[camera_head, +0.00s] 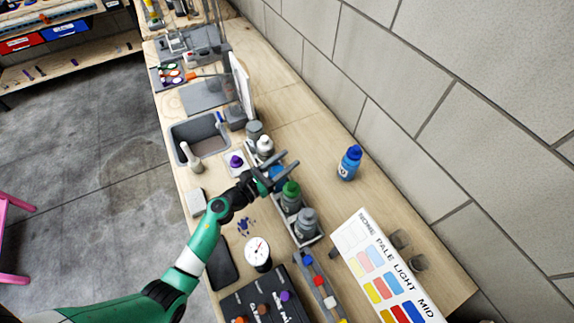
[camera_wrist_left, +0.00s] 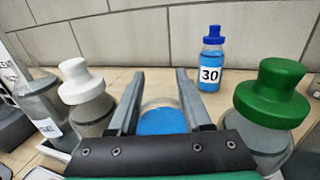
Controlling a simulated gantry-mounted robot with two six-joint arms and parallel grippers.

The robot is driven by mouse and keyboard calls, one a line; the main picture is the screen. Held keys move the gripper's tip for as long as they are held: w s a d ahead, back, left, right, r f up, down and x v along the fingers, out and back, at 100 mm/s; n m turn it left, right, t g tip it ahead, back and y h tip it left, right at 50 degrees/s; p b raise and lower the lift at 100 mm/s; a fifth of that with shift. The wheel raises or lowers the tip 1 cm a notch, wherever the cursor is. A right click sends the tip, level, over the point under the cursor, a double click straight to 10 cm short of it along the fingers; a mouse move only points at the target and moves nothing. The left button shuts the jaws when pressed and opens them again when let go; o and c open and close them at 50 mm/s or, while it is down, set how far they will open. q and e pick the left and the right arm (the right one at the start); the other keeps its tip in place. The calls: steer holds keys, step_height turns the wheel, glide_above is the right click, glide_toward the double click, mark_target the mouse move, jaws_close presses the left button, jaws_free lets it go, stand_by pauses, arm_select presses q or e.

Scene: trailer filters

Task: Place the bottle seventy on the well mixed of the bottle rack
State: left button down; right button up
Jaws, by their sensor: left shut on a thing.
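My left gripper (camera_head: 277,166) is over the bottle rack (camera_head: 313,240), shut on a blue bottle (camera_head: 278,174). In the left wrist view the blue bottle (camera_wrist_left: 161,121) sits between the two fingers; its label is hidden, so I cannot tell whether it is bottle seventy. The white-capped bottle (camera_head: 265,147) and the green-capped bottle (camera_head: 290,194) stand on either side of it. A grey bottle (camera_head: 306,223) stands at the rack's near end. I cannot make out the rack's well mixed marking. My right gripper is not in view.
A blue-capped bottle labelled 30 (camera_head: 349,163) stands alone right of the rack, near the wall. A colour chart (camera_head: 385,265) stands at the near right. Bare counter lies between the rack and bottle 30.

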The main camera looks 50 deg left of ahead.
arm_select(q)
steer(key=shift+w+r, duration=0.1)
steer(key=shift+r, duration=0.1)
steer(key=shift+f, duration=0.2)
steer(key=shift+c, duration=1.7)
jaws_free()
steer(key=shift+r, duration=0.1)
steer(key=shift+r, duration=0.15)
steer(key=s+p, duration=0.1)
steer(key=s, duration=1.1)
steer(key=shift+a+p, duration=0.25)
steer(key=shift+p, duration=0.1)
